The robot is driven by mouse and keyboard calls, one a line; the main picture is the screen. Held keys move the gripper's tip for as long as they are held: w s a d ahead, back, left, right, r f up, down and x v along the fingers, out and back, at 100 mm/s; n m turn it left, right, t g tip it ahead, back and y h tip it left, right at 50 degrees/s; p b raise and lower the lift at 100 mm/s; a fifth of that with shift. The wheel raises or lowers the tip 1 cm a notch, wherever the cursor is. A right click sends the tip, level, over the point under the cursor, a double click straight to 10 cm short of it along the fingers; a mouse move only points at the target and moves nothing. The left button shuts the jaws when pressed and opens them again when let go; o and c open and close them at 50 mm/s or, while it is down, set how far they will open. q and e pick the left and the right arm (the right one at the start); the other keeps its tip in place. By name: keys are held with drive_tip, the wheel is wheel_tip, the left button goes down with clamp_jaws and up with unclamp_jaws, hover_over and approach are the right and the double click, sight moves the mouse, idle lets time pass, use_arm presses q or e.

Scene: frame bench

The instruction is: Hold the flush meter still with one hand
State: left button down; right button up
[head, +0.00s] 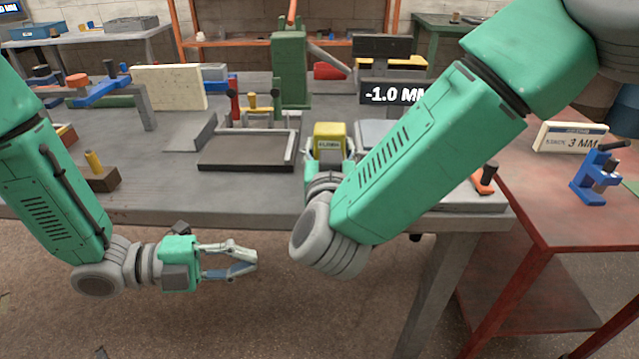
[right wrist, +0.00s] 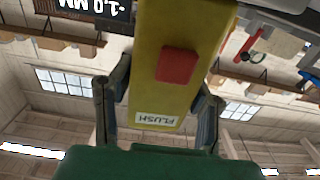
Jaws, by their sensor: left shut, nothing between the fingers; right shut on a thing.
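The flush meter (head: 330,136) is a yellow block standing over the bench, right of the dark flat plate. In the right wrist view the meter (right wrist: 180,75) shows a red square button and a white "FLUSH" label. My right gripper (head: 328,162) is shut on it, with one finger on each side. The meter's lower end is hidden behind my right gripper and arm. A black display (head: 393,93) behind it reads "-1.0 MM", partly covered by my right arm. My left gripper (head: 252,258) is shut and empty, in front of the bench's front edge.
The dark plate (head: 245,152) with a raised edge lies on the grey bench (head: 220,190). Red and yellow toggle clamps (head: 252,105) stand behind it. A green post (head: 290,65) rises further back. A red side table (head: 560,215) at right holds a "3 MM" sign (head: 571,138) and a blue clamp (head: 597,178).

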drive_tip(key=shift+d, duration=0.1)
use_arm(q)
drive_tip(key=w+d+r+m+h, duration=0.1)
drive_tip(key=w+d+r+m, duration=0.1)
drive_tip(key=w+r+m, duration=0.2)
drive_tip(key=w+r, duration=0.3)
drive_tip(key=r, duration=0.1)
drive_tip(key=shift+w+g+h, duration=0.3)
drive_tip(key=shift+h, duration=0.1)
drive_tip(key=shift+a, duration=0.1)
drive_tip(key=d, duration=0.3)
drive_tip(key=w+d, duration=0.1)
drive_tip(key=d, duration=0.2)
drive_tip(key=w+d, duration=0.1)
drive_tip(key=d, duration=0.3)
drive_tip(key=shift+a, duration=0.1)
